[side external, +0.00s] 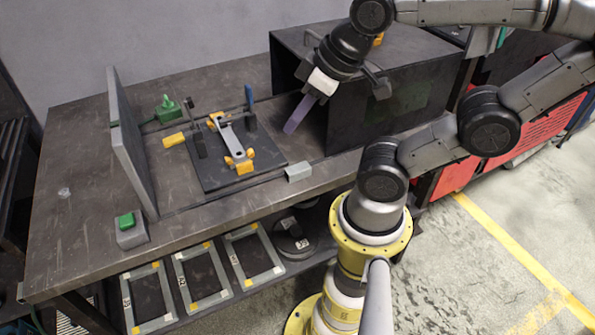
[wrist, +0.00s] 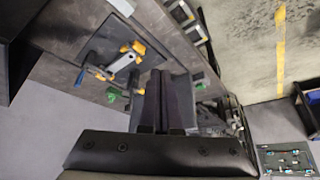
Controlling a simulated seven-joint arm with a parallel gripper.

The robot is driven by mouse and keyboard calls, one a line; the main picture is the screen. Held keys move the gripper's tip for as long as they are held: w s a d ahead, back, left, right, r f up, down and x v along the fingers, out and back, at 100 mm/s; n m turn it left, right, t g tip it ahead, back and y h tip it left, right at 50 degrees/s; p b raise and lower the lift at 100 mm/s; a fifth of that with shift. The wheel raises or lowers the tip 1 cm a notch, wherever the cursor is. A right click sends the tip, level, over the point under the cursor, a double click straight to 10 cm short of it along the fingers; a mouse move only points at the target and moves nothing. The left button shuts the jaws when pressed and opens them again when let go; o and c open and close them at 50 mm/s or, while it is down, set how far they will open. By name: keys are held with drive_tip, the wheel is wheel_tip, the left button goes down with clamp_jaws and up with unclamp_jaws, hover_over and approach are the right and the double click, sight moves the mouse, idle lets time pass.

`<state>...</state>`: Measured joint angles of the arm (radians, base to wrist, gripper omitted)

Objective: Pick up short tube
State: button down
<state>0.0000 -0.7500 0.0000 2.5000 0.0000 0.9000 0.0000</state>
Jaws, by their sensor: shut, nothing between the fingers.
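A light grey tube-like bar (side external: 230,137) lies on the dark fixture plate (side external: 265,150), between orange-yellow blocks. It also shows in the wrist view (wrist: 127,63). A small grey box-shaped piece (side external: 299,172) lies near the table's front edge. I cannot tell for certain which of these is the short tube. My gripper (side external: 291,129) is raised to the right of the fixture, in front of the dark box, apart from both pieces. Its long purple fingers are shut together and empty; they also show in the wrist view (wrist: 157,97).
A grey upright panel (side external: 130,140) stands left of the fixture. Toggle clamps with yellow (side external: 174,140), blue (side external: 249,97) and green (side external: 168,103) handles surround the plate. A green button box (side external: 128,229) sits front left.

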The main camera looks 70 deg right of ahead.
unclamp_jaws()
idle(0.4)
drive_tip(key=m+g, duration=0.6)
drive_tip(key=m, duration=0.3)
hover_over(297, 166)
wheel_tip(297, 166, down, 7)
drive_tip(key=f, duration=0.8)
drive_tip(key=shift+s+a+f, duration=0.15)
drive_tip(key=shift+s+f, duration=0.25)
drive_tip(key=shift+w+f, duration=0.2)
drive_tip(key=shift+f, duration=1.1)
drive_tip(key=shift+w+f, duration=0.2)
drive_tip(key=shift+f, duration=1.05)
